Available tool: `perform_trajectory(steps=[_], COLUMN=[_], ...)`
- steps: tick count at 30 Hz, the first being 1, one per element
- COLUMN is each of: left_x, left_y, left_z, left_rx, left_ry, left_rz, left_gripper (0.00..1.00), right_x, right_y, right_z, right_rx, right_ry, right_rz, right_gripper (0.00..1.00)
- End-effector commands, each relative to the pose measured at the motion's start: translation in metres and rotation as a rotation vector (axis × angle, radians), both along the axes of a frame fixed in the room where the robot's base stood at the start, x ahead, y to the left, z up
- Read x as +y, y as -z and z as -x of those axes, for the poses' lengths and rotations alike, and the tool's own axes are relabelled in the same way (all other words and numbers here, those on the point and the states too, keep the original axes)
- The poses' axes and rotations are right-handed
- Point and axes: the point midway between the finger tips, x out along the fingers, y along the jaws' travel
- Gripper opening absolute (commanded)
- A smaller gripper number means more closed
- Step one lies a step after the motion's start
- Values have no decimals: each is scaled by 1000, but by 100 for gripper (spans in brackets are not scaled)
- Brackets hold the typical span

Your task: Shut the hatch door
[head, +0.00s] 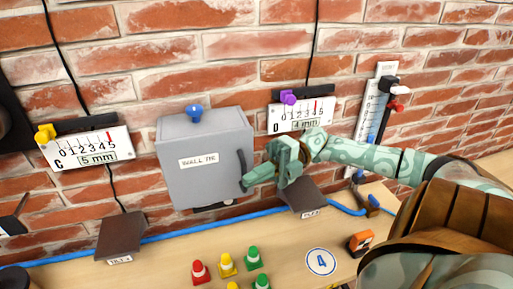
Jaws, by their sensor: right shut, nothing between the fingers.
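The hatch door (205,168) is the grey front of a box on the brick wall, with a white label and a dark upright handle (241,163) on its right side. It looks shut or nearly shut; I cannot tell whether a small gap remains. My right gripper (247,182) is shut and empty. Its fingertips are at the door's right edge, by the lower end of the handle; I cannot tell whether they touch. My left gripper is not in view.
A blue knob (194,112) sits atop the box. Gauges C (88,149) and D (302,114) flank it. Below are a blue hose (215,222), dark sloped plates (121,236), several small coloured cones (227,265), a disc marked 4 (321,262) and an orange-black item (360,243).

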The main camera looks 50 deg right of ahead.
Motion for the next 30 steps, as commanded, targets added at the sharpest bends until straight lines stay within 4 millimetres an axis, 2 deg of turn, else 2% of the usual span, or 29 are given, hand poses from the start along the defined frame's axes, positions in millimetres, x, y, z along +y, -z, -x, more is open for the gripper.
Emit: perform_trajectory(steps=[1,9,14,16,24,30], left_x=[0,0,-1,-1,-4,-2], left_y=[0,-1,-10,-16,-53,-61], left_z=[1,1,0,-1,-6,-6], left_rx=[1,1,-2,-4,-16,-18], left_ry=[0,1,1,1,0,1], left_rz=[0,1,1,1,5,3], left_gripper=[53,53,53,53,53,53], right_x=[-5,-5,-1,3,41,76], right_y=[-5,-8,-28,-43,-104,-120], right_z=[-6,-6,1,7,48,85], right_rx=[-18,-20,-19,-16,-12,-9], right_ry=[22,21,13,6,1,-1], right_rz=[3,3,6,6,1,0], right_gripper=[0,0,0,0,0,0])
